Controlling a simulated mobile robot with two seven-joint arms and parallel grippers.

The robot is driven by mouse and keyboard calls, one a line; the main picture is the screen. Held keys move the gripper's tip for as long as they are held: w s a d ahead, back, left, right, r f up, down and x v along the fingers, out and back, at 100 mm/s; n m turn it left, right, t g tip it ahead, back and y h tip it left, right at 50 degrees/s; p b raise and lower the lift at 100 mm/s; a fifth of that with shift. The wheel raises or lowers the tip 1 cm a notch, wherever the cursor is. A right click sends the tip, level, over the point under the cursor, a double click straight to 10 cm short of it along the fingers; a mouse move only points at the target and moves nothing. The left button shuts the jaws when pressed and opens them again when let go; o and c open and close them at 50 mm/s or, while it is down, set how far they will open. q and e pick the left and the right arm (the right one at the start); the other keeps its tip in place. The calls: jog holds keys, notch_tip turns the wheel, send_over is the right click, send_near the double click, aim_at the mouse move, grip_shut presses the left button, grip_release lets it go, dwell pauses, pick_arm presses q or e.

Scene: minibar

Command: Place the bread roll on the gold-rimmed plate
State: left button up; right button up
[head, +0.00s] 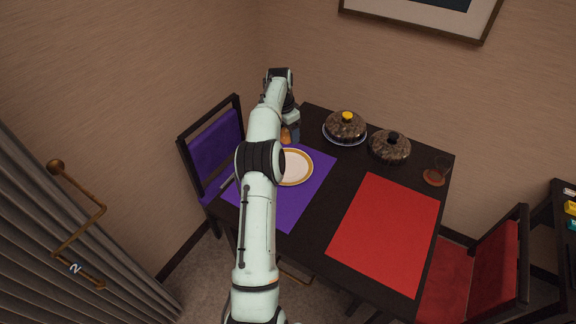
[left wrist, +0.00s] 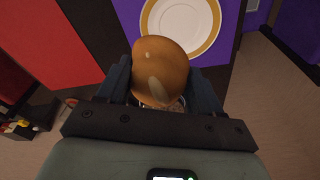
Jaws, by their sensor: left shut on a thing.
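The bread roll (left wrist: 160,68) is golden brown and sits between the fingers of my left gripper (left wrist: 163,88), which is shut on it. In the head view the roll (head: 286,136) shows only in part, beside my left gripper (head: 291,133), at the far end of the table. The gold-rimmed plate (head: 305,167) lies on the purple mat, partly hidden by my left arm. In the left wrist view the plate (left wrist: 214,43) lies just beyond the roll, and its visible face is bare. My right gripper is not in view.
The purple mat (head: 290,213) and red mat (head: 386,232) lie on the dark table (head: 331,193). Two dark domed lids with a yellow knob (head: 346,126) and black knob (head: 390,148) stand at the back. A glass (head: 434,177) stands near the right edge. Chairs flank the table.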

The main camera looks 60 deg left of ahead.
pick_arm(q)
notch_tip(320, 180, down, 16)
jog(key=b, duration=0.1)
jog(key=shift+s+a, duration=0.15)
jog(key=shift+s, duration=0.05)
jog(key=shift+f, duration=2)
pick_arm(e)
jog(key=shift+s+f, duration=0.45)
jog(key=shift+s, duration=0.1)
pick_arm(q)
jog(key=shift+f, duration=0.2)
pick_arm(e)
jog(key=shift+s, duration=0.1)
pick_arm(q)
jog(key=shift+f, duration=0.35)
jog(key=o, duration=1)
jog(key=shift+o, duration=0.2)
jog(key=shift+r, duration=0.1)
